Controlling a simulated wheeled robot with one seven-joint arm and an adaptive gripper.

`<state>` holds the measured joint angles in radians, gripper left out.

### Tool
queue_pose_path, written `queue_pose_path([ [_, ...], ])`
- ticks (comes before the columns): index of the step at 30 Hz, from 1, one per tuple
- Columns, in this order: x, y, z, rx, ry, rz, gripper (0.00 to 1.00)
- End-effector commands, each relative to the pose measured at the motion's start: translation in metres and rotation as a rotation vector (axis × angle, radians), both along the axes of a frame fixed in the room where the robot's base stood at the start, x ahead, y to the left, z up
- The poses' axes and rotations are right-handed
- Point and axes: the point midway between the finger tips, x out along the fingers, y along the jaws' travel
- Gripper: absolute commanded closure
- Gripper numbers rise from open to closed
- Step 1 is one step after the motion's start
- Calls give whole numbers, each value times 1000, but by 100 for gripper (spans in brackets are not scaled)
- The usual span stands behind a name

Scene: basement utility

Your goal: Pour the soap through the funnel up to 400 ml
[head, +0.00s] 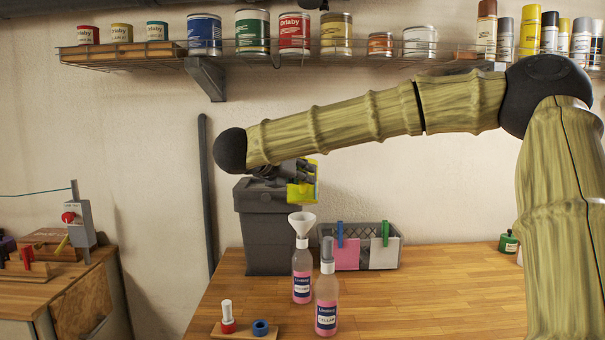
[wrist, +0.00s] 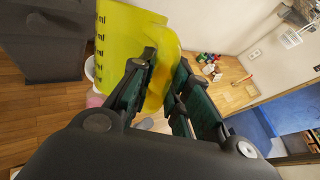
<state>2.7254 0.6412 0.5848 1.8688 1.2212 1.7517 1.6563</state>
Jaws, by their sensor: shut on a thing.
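My gripper (wrist: 160,75) is shut on the handle of a yellow-green measuring jug (wrist: 125,48) with "ml" marks on its wall. In the head view the jug (head: 303,192) hangs in the air just above the white funnel (head: 301,218). The funnel sits in the neck of a clear labelled bottle (head: 302,273) with pink liquid low in it. No stream shows between jug and funnel. The jug's inside and its soap level are hidden. A second labelled bottle (head: 326,290), with a grey top and pink liquid, stands in front and to the right.
A dark grey bin-like box (head: 262,240) stands behind left. A grey basket (head: 388,232) with pink and white cards is behind right. A small board (head: 245,332) with red and blue pieces lies front left.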

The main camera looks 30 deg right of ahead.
Motion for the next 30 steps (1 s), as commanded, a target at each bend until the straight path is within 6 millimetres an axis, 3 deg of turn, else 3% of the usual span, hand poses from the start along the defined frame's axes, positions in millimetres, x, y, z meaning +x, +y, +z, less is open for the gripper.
queue_pose_path([
  [12, 1, -1, 12, 52, 81, -1, 100],
  [30, 2, -1, 14, 79, 123, 0, 100],
])
